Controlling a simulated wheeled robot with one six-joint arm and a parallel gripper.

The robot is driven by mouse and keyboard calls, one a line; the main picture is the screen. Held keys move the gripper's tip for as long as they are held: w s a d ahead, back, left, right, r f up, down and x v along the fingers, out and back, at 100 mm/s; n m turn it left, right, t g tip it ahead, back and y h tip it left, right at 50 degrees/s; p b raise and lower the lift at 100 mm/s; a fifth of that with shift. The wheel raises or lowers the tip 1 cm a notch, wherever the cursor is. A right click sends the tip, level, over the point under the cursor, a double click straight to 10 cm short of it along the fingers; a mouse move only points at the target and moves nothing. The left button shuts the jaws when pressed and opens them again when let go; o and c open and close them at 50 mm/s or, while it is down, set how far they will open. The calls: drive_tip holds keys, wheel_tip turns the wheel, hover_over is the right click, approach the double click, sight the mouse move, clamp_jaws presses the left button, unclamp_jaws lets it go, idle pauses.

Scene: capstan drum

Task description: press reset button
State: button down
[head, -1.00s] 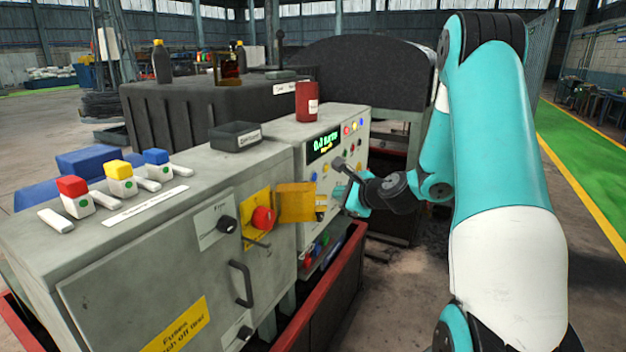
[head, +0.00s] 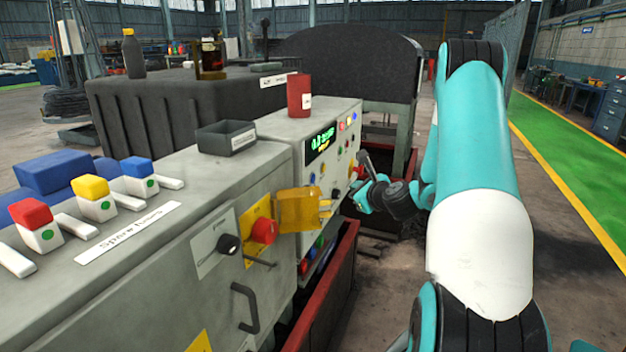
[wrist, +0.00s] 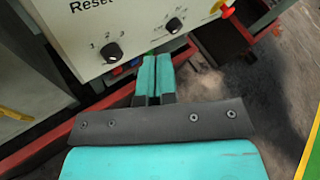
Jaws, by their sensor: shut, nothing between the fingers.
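The light control panel (head: 335,150) carries a lit green display and several coloured buttons and knobs. I cannot tell in the head view which button is the reset one. In the wrist view the panel (wrist: 140,22) shows the word "Reset" cut off at the top edge, with no button visible beside it. My gripper (wrist: 154,62) is shut and empty, its teal fingers side by side just below the panel's lower edge in that picture. In the head view my gripper (head: 360,195) is in front of the panel's right part. Whether it touches is unclear.
An amber flap (head: 297,210) sticks out beside a red knob (head: 264,231). Black knobs (wrist: 113,52) sit on the panel's lower part. A red-rimmed trough (head: 330,275) runs below. A red can (head: 299,95) and dark tray (head: 226,138) stand on top. Floor at right is open.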

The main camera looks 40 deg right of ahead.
sight(313, 179)
drive_tip(key=w+a+p, duration=0.3)
drive_tip(key=w+p, duration=0.3)
drive_tip(key=w, duration=0.2)
drive_tip(key=shift+a+p, duration=0.15)
drive_tip(key=shift+p, duration=0.2)
drive_tip(key=shift+w+a, duration=0.1)
idle(1.7)
drive_tip(key=shift+w+a+p, duration=0.1)
drive_tip(key=shift+w+p, duration=0.2)
drive_tip(key=shift+p, duration=0.3)
drive_tip(key=shift+w+a+p, duration=0.15)
drive_tip(key=shift+w+p, duration=0.2)
drive_tip(key=shift+p, duration=0.15)
idle(0.4)
drive_tip(key=shift+s, duration=0.1)
idle(0.4)
drive_tip(key=shift+s+d+b, duration=0.35)
drive_tip(key=shift+s+b, duration=0.3)
drive_tip(key=shift+b, duration=0.05)
